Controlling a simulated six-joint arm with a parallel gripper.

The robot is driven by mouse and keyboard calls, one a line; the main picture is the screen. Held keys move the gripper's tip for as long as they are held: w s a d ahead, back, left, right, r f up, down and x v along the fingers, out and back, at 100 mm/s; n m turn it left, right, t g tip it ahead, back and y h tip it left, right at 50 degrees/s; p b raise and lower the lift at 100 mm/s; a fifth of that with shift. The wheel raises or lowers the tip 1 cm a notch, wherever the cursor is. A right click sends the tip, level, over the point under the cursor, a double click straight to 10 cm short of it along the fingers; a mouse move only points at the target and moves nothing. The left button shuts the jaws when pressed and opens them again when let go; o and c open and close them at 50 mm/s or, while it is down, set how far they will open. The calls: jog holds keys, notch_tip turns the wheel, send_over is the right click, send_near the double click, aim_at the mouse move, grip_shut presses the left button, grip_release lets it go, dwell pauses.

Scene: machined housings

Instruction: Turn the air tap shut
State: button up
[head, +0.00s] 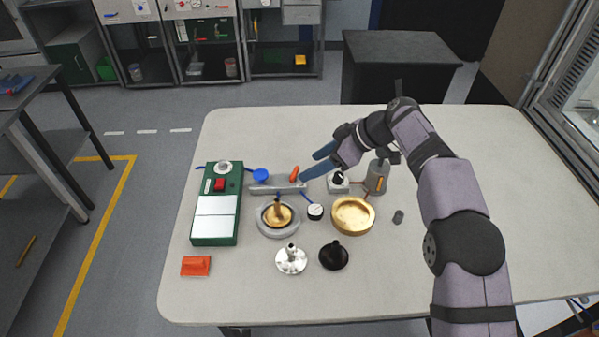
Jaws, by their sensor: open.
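A grey bar-shaped block (278,188) lies near the middle of the table. A red-orange lever (294,173) stands tilted on its right part, and a round blue piece (261,176) is at its left end. The lever looks like the air tap's handle, but the view is too small to be sure. My gripper (308,167) reaches in from the right with two blue fingers spread apart. It is open and empty, with its fingertips just right of the lever. I cannot tell whether they touch it.
A green box (215,226) with a red switch stands left. A brass part in a grey ring (278,217), a brass dish (352,216), a silver flanged part (291,259) and a black one (334,256) stand in front. A grey bottle (377,177) is under my arm. The far table is clear.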

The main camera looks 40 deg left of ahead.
aim_at(295, 172)
jog(key=shift+w+d+r+n+y, duration=0.1)
jog(key=shift+w+r+n+y, duration=0.2)
jog(key=shift+w+n, duration=0.15)
jog(key=shift+s+f, duration=0.1)
jog(key=shift+p+x, duration=1.8)
jog(key=shift+x, duration=1.8)
jog(key=c, duration=1.1)
